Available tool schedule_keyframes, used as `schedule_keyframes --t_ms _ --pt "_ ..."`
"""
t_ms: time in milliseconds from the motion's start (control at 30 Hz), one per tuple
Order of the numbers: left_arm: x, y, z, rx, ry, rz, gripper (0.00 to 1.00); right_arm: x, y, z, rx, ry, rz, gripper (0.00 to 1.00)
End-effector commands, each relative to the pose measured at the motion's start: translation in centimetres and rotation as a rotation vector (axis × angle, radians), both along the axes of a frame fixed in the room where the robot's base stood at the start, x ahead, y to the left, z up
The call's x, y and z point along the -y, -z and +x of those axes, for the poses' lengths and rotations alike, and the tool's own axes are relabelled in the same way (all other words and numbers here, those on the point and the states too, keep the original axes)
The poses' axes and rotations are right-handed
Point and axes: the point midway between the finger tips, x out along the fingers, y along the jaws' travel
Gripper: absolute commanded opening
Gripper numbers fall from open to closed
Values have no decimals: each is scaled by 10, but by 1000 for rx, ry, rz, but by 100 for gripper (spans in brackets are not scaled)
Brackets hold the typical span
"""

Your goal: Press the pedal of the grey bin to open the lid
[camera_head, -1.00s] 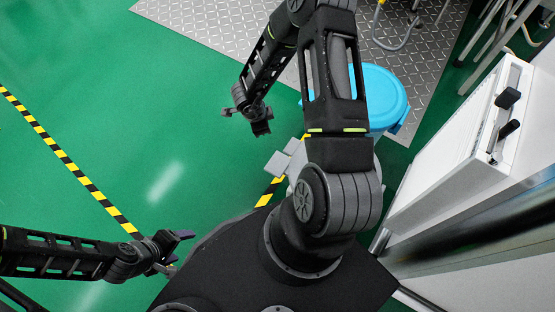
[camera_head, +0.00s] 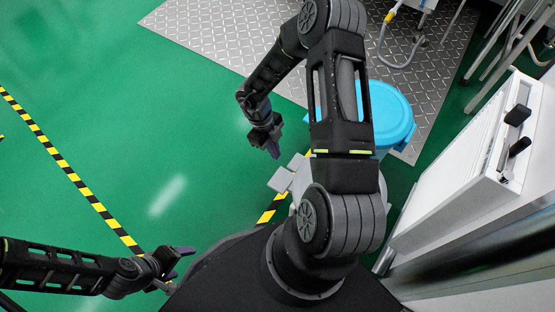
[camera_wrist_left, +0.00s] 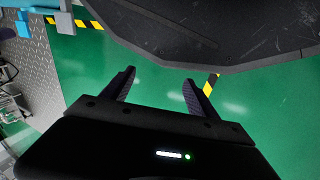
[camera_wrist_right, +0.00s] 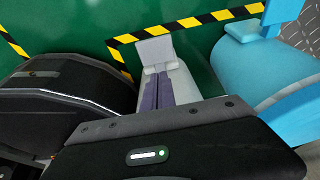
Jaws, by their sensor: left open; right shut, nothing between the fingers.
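The grey bin is mostly hidden behind my right arm in the head view; its pale grey pedal (camera_head: 282,180) sticks out to the left near the floor. In the right wrist view the pedal (camera_wrist_right: 155,49) stands beyond the fingertips, with part of the grey bin (camera_wrist_right: 184,88) beside the fingers. My right gripper (camera_head: 274,153) is shut and empty, pointing down above the pedal in the head view; contact cannot be made out. It also shows in the right wrist view (camera_wrist_right: 158,75). My left gripper (camera_head: 181,266) is open and empty over the floor, also in the left wrist view (camera_wrist_left: 160,78).
A light blue bin (camera_head: 391,112) stands next to the grey bin. A white cabinet (camera_head: 463,165) with black handles is at the right. Diamond-plate flooring (camera_head: 225,35) lies behind. Yellow-black floor tape (camera_head: 70,172) crosses the green floor, which is clear at the left.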

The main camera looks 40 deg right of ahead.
Motion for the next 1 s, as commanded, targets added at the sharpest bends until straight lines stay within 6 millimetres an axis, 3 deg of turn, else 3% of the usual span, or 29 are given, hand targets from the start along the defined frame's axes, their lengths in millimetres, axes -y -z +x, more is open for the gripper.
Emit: schedule_keyframes --t_ms 600,800,1000 --pt "-10 50 11 20 -26 16 68 7 108 -26 -2 -3 0 0" --pt "-10 60 13 26 -29 17 68 7 127 -26 0 -2 1 0" --pt "-10 60 14 28 -30 17 68 7 130 -26 0 -1 0 0"
